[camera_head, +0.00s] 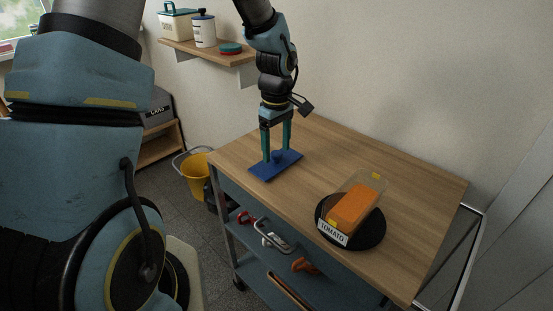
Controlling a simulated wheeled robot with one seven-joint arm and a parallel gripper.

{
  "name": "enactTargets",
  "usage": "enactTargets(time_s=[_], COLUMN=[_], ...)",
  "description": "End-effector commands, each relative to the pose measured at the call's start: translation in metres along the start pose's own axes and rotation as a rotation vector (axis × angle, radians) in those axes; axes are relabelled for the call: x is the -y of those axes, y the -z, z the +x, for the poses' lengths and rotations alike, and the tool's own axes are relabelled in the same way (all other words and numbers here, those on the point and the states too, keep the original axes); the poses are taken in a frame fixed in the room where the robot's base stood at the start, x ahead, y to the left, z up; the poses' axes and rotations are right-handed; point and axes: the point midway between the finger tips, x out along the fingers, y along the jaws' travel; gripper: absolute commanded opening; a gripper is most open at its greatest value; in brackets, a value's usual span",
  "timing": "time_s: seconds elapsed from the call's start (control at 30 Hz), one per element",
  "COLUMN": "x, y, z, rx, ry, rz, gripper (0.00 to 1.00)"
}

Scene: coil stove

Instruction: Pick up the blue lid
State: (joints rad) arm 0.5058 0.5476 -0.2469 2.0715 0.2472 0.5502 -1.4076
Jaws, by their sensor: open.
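The blue lid (262,171) is a flat rectangular plate with a small round knob (277,156) in its middle. It lies on the wooden top of the cart, near its left corner. My gripper (277,159) points straight down over the lid. Its two green fingers stand apart on either side of the knob, with their tips close to the lid. I cannot tell whether the fingers touch the knob. A clear container (354,204) with orange contents and a "TOMATO" label stands uncovered on a round black plate (376,235) to the right.
The wooden cart top (390,150) is clear behind and between the lid and the container. A wall shelf (215,50) holds canisters and a small red-and-teal item. A yellow bucket (196,172) stands on the floor left of the cart. Tools lie on the cart's lower shelf (290,268).

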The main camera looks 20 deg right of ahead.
Motion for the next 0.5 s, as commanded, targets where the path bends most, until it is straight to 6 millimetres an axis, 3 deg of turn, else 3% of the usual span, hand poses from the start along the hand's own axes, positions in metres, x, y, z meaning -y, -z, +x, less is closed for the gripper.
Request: enactTargets(time_s=[0.33, 0.5], x=[0.0, 0.0001], y=[0.0, 0.0], z=[0.0076, 0.0074], rx=[-0.001, -0.001], ry=[-0.001, -0.001], rz=[0.0, 0.0], gripper=[0.75, 0.56])
